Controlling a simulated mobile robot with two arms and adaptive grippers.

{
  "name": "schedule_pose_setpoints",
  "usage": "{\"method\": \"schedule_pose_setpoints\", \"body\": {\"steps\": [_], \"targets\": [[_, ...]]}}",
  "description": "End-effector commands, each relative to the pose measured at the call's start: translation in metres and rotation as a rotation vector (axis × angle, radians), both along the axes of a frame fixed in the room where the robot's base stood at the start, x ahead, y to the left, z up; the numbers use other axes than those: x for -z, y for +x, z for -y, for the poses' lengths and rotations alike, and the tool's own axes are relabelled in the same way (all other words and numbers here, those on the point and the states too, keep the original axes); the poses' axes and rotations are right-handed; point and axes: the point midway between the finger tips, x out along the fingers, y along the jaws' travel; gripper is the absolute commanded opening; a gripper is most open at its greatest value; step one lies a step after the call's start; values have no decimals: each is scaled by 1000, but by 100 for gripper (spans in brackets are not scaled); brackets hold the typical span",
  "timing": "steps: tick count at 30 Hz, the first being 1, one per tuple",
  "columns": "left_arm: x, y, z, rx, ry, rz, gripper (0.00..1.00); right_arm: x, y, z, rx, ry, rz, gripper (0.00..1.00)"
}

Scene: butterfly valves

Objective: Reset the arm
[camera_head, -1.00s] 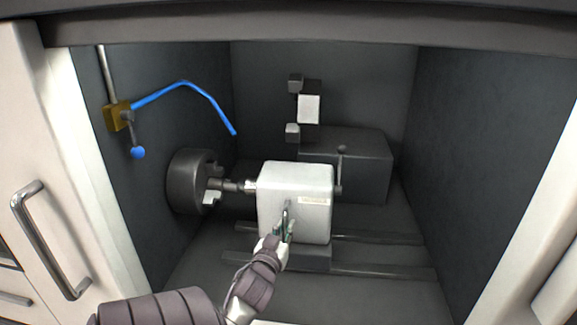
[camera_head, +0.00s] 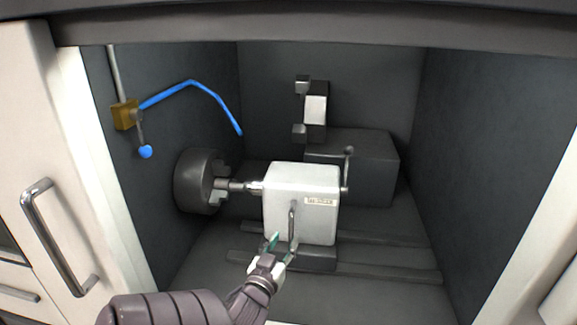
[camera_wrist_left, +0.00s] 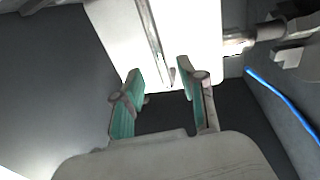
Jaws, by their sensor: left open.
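My left arm reaches in from the bottom of the head view. My left gripper (camera_head: 281,244) is open just in front of the lower face of a white box-shaped block (camera_head: 287,180). A thin metal handle (camera_head: 292,218) stands on that face, by the fingertips. In the left wrist view, the open green-padded fingers (camera_wrist_left: 158,92) are spread with an empty gap between them. The handle (camera_wrist_left: 150,35) runs down the white face beyond them. Contact with the handle is not visible. My right gripper is not in view.
A dark round chuck (camera_head: 196,181) is left of the block, with a metal shaft between them. Dark rails (camera_head: 385,268) run along the floor. A cabinet door handle (camera_head: 55,238) is at left.

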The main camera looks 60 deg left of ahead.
Motion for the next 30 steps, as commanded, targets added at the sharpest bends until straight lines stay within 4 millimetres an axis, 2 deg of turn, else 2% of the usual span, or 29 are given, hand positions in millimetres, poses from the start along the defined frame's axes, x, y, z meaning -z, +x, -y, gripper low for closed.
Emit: {"method": "schedule_pose_setpoints", "body": {"steps": [6, 24, 26, 28, 30], "targets": [[-1, -11, 8, -1, 1, 1, 41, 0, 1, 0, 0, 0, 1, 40], [1, -8, 10, 3, -6, -9, 41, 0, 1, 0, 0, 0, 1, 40], [6, -4, 17, 11, -23, -36, 41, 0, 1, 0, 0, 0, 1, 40], [17, 5, 32, 33, -62, -99, 41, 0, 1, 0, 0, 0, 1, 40], [35, 15, 58, 71, -117, -202, 41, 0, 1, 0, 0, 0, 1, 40]]}}
